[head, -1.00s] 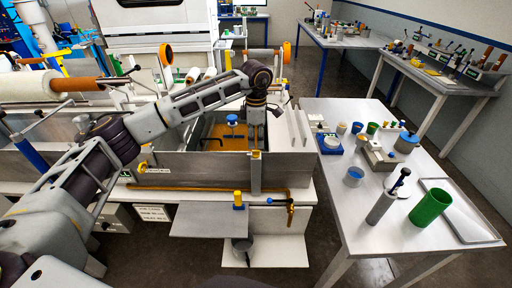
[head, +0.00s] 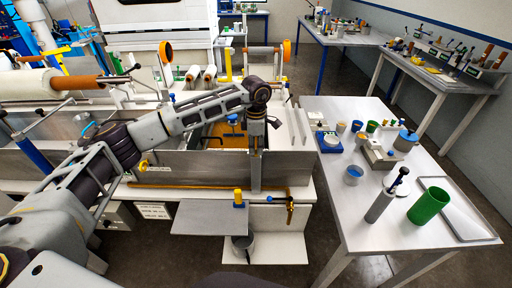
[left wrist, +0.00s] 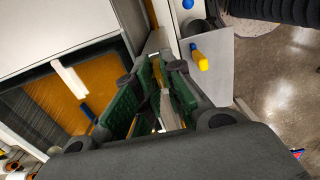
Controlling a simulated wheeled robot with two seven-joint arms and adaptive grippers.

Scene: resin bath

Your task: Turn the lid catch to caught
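My left gripper (head: 256,148) points down at the front wall of the resin bath (head: 200,164), over a narrow upright post (head: 255,178). In the left wrist view its two green-padded fingers (left wrist: 160,88) stand apart, with the narrow upright part and a small yellowish piece (left wrist: 157,125) showing in the gap. I cannot tell whether that piece is the lid catch, or whether the fingers touch it. The catch's setting is hidden by the gripper in the head view. My right gripper is not in view.
A yellow-and-blue knob (head: 238,197) stands on a grey shelf (head: 205,218) below the bath front; it also shows in the left wrist view (left wrist: 198,58). A brass-coloured valve (head: 290,205) is at the right. A bench (head: 330,215) with cups and a green beaker (head: 430,206) stands farther right.

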